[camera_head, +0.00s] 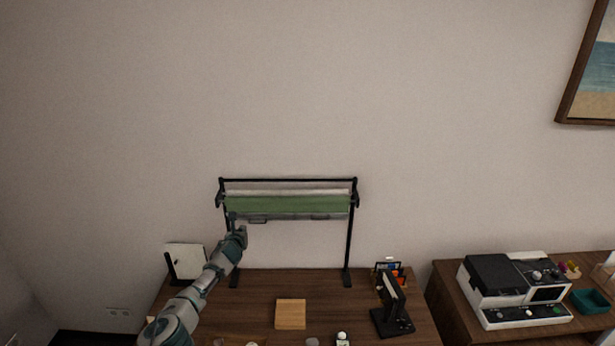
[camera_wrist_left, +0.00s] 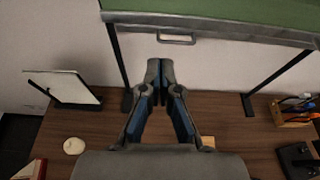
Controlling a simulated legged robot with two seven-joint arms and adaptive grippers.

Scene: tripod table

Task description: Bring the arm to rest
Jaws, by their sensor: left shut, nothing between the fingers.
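My left arm reaches in from the lower left in the head view. Its gripper (camera_head: 236,224) is at the left end of a green panel (camera_head: 285,205) hung on a black frame (camera_head: 350,240). In the left wrist view my left gripper (camera_wrist_left: 161,68) is shut with nothing between its fingers. The fingertips point toward a metal handle (camera_wrist_left: 162,38) on the panel's lower edge, and a gap shows between them. The green panel also shows at the top of the left wrist view (camera_wrist_left: 230,12). My right gripper does not show.
The wooden table (camera_head: 255,290) holds a light wooden block (camera_head: 290,314), a tilted white board (camera_head: 185,262) at the left, a black stand (camera_head: 392,310) and a small organizer (camera_head: 398,272) at the right. A second table at the right bears a white and black machine (camera_head: 515,290).

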